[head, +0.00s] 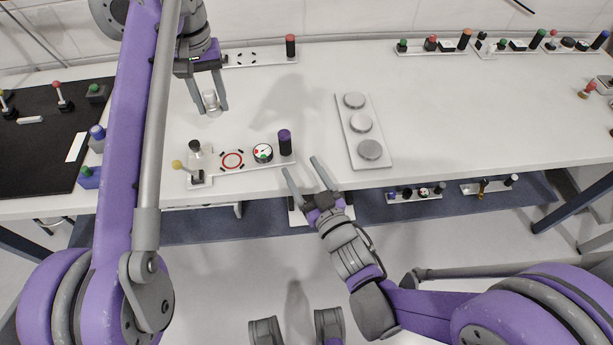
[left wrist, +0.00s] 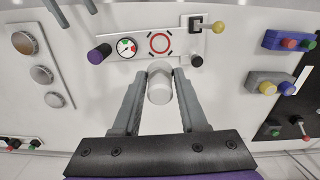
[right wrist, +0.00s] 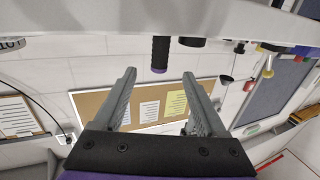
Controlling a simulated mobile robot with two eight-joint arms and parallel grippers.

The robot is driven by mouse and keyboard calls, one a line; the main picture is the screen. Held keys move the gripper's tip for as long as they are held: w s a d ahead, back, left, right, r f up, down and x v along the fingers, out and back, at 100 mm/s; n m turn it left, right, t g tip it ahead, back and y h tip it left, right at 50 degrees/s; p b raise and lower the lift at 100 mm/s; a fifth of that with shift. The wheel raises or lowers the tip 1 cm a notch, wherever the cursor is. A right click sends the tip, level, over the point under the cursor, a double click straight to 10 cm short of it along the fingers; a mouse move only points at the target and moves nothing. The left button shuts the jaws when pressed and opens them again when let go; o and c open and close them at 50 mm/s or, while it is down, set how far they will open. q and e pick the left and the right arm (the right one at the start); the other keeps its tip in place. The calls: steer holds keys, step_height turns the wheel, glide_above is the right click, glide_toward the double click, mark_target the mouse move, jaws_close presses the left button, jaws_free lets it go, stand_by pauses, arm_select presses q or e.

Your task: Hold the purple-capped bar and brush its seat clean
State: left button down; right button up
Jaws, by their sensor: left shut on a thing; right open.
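The purple-capped bar (head: 285,143) stands upright, dark-bodied, at the right end of a white plate (head: 243,167) near the table's front edge. It also shows in the left wrist view (left wrist: 98,54) and the right wrist view (right wrist: 160,53). Beside it are a round gauge (head: 263,152) and a red ring marking (head: 232,160). My left gripper (head: 211,105) is shut on a pale cylinder (left wrist: 160,86), behind the plate. My right gripper (head: 302,165) is open and empty, just right of and in front of the bar, not touching it. I cannot make out a brush or which mark is the seat.
A yellow knob (head: 177,164) and black-topped post (head: 195,147) occupy the plate's left end. A plate with three grey discs (head: 359,128) lies to the right. A red-topped post (head: 290,46) stands at the back. A black mat (head: 40,150) with knobs lies left. Table is clear between.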

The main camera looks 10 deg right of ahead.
mark_target(287, 146)
steer(key=x, duration=1)
steer(key=shift+w, duration=0.1)
jaws_close()
stand_by(1.9)
